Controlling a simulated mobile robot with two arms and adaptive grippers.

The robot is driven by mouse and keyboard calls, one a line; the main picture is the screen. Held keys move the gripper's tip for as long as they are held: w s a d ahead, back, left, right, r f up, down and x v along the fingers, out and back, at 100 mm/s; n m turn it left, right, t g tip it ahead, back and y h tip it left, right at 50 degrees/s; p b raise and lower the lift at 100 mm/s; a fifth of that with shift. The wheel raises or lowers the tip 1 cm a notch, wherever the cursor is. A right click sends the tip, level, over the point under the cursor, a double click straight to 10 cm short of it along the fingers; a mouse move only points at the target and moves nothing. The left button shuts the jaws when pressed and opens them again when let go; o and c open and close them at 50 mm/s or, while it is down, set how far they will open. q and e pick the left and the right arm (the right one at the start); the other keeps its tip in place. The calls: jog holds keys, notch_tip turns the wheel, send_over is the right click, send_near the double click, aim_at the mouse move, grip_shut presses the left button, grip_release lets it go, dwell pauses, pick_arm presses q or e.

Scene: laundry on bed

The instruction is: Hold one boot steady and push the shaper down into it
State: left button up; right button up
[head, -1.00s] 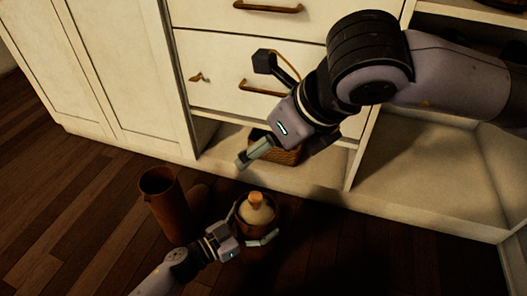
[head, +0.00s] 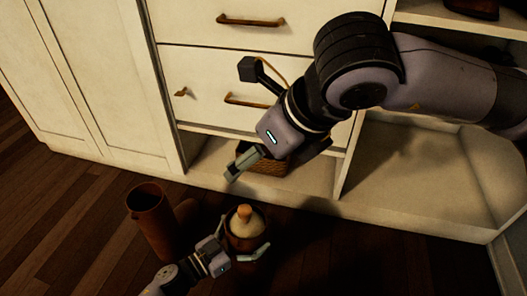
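Two brown boots stand on the dark wooden floor. The left boot (head: 152,222) is upright with an empty-looking opening. The right boot (head: 243,243) has a pale shaper (head: 246,220) with an orange-brown knob seated in its top. My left gripper (head: 246,240) has its fingers around the upper part of the right boot, one finger on each side. My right gripper (head: 238,168) is in the air above and behind the boots, in front of the cabinet, apart from the shaper. Its fingers look close together, with nothing visible in them.
A white cabinet (head: 100,80) with drawers stands behind. A woven basket (head: 270,165) sits in the low open shelf, behind my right gripper. The open compartment (head: 410,175) at the right is empty. Dark floor lies free to the right of the boots.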

pick_arm(q)
jog(key=shift+o, duration=1)
jog(key=v, duration=1.2)
